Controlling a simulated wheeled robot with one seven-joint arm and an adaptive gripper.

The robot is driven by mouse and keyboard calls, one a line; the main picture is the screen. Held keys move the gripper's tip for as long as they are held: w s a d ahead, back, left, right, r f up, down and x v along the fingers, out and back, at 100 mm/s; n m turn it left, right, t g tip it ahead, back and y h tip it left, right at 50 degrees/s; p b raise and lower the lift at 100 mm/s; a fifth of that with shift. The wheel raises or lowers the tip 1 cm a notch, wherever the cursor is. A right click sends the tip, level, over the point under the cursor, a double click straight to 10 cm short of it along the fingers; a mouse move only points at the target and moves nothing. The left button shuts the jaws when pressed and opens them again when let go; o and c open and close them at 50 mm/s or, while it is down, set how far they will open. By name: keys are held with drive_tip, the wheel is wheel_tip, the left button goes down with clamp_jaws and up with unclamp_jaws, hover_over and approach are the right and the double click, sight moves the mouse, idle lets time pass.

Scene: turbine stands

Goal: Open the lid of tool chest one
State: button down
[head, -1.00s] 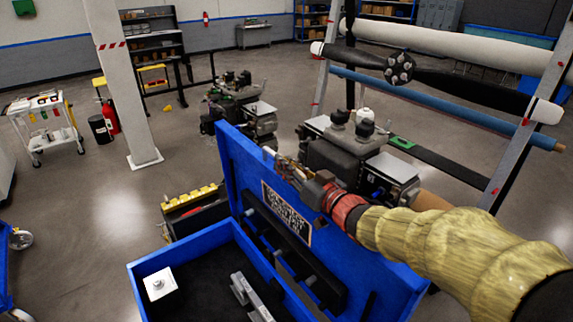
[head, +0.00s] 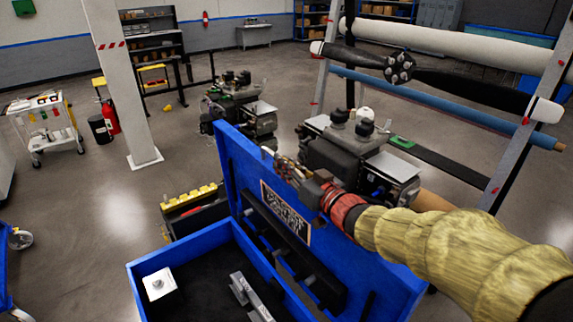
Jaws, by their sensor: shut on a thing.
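The blue tool chest (head: 150,262) stands at the bottom centre of the head view. Its blue lid (head: 232,150) is raised and stands steeply upright on the far side, with a black-and-white label and a black rack on its inner face. The dark inside of the chest shows, with a white block (head: 159,283) and a grey metal part (head: 248,297) in it. My gripper (head: 281,166) is at the lid's top edge and is shut on it. The fingertips are small and partly lost against the lid and the machines behind.
Turbine engines (head: 345,150) stand close behind the lid. A black case with yellow tops (head: 190,205) sits left of the lid. A white pillar (head: 125,90) and a white cart (head: 45,125) are at the left. A rack with a propeller (head: 400,68) is at the right. Floor is free left of the chest.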

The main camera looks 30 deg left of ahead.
drive_tip(key=s+a+f+n+b, duration=0.1)
drive_tip(key=s+a+b, duration=0.4)
drive_tip(key=s, duration=0.4)
drive_tip(key=shift+s+b, duration=0.25)
drive_tip(key=shift+b, duration=0.3)
drive_tip(key=shift+f, duration=0.1)
drive_tip(key=c, duration=2)
unclamp_jaws()
drive_tip(key=shift+d, duration=0.1)
drive_tip(key=shift+c, duration=0.2)
drive_tip(key=shift+o, duration=1)
